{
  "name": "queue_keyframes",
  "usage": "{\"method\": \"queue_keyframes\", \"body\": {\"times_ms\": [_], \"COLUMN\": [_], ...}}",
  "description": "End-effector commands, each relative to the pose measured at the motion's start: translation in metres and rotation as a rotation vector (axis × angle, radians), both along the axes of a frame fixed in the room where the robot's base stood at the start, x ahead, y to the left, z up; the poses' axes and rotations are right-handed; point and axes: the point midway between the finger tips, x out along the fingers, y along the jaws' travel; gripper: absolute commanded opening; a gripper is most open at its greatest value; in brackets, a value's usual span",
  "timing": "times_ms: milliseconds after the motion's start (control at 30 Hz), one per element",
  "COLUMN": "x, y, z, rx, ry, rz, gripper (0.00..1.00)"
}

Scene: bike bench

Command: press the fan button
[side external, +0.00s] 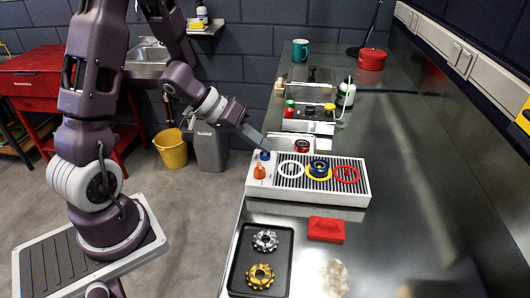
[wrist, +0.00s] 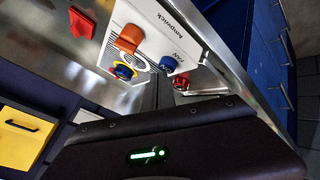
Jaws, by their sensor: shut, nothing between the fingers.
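The fan button is a blue round button (side external: 265,155) at the back left corner of a white box with a dark slatted top (side external: 335,160). The fingertips are hard to make out in the wrist view.
White, blue-yellow and red rings lie on the box's slatted top. A red round part (side external: 302,146) sits close behind the box. A black tray (side external: 236,270) with two cogs and a red block (side external: 326,229) are in front. The bench's right side is clear.

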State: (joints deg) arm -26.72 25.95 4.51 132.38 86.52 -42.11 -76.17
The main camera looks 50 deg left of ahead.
Motion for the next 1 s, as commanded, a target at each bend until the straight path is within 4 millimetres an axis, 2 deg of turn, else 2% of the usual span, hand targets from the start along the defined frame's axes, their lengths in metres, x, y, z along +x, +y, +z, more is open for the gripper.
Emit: {"method": "queue_keyframes", "body": {"times_ms": [233,500,1000], "x": [0.000,0.000,0.000], "y": [0.000,0.000,0.000], "z": [-0.009,-0.009,0.004], "rx": [-0.001,0.000,0.001], "ry": [0.002,0.001,-0.002], "rz": [0.001,-0.001,-0.002], "gripper": [0.00,0.00,0.00]}}
